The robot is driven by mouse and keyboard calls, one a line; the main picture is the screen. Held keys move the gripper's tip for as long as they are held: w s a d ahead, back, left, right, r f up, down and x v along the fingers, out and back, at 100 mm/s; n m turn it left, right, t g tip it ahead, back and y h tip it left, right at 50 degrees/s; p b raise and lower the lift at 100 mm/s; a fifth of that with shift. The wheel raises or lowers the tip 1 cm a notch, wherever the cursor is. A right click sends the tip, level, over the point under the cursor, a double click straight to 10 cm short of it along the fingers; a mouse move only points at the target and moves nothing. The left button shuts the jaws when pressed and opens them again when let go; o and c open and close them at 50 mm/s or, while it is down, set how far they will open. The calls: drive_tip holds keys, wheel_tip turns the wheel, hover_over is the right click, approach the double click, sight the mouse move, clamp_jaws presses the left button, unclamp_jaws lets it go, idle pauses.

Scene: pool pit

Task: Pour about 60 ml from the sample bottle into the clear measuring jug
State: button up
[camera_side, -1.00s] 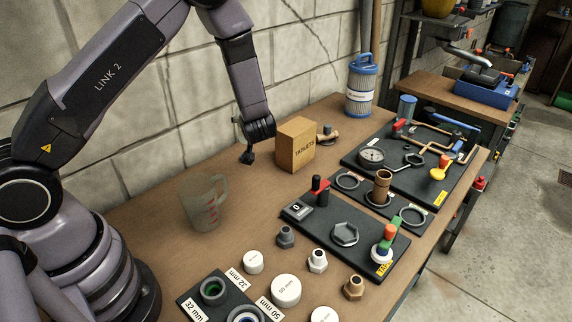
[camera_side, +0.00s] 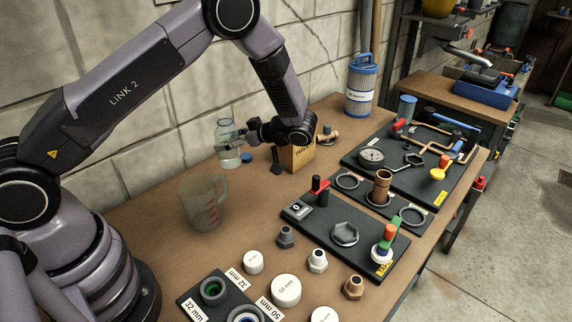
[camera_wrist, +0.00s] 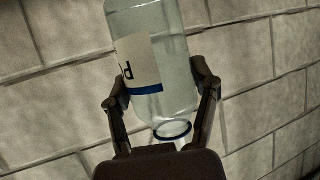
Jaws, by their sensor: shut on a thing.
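The sample bottle (camera_side: 227,150) is clear, with a white label with a blue band, and looks roughly upright in the side view. My gripper (camera_side: 240,134) is shut on it from the right. In the wrist view my gripper (camera_wrist: 161,100) has a finger on each side of the bottle (camera_wrist: 178,75), and a blue ring shows at its near end. The liquid level is hard to make out. The clear measuring jug (camera_side: 205,204) stands upright on the bench with red marks, nearer the camera than the bottle and apart from it.
A small blue cap-like piece (camera_side: 246,158) lies right of the bottle. The tablets box (camera_side: 300,157) is partly hidden behind my wrist. Black fitting boards (camera_side: 330,240) and several loose fittings fill the right and front. Bare bench lies around the jug.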

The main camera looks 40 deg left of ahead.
sight(220, 153)
drive_tip(key=shift+r, duration=0.1)
drive_tip(key=shift+s+r+n+t, duration=0.1)
drive_tip(key=shift+s+n+t, duration=0.55)
drive_tip(key=shift+n+t, duration=0.5)
drive_tip(key=shift+s+d+f+n+t, duration=0.15)
drive_tip(key=shift+s+f+n+t, duration=0.75)
drive_tip(key=shift+n, duration=0.25)
drive_tip(key=shift+f+n+t, duration=0.4)
drive_tip(key=shift+n+t, duration=0.05)
drive_tip(key=shift+n, duration=0.15)
drive_tip(key=shift+w+r+n+t+y, duration=0.3)
drive_tip(key=shift+r+n+t, duration=0.15)
drive_tip(key=shift+n+t, duration=0.15)
drive_tip(key=shift+w+f+n+t, duration=0.15)
drive_tip(key=shift+f+n+t, duration=0.35)
drive_tip(key=shift+n+t, duration=0.3)
drive_tip(key=shift+s+r+n+y, duration=0.35)
drive_tip(key=shift+s+n+y, duration=0.05)
drive_tip(key=shift+n, duration=0.2)
drive_tip(key=shift+s+r+t, duration=0.1)
drive_tip(key=shift+r+t, duration=0.05)
drive_tip(key=shift+t, duration=0.25)
drive_tip(key=shift+f+n+t, duration=0.25)
drive_tip(key=shift+n+t, duration=0.05)
drive_tip(key=shift+n, duration=0.4)
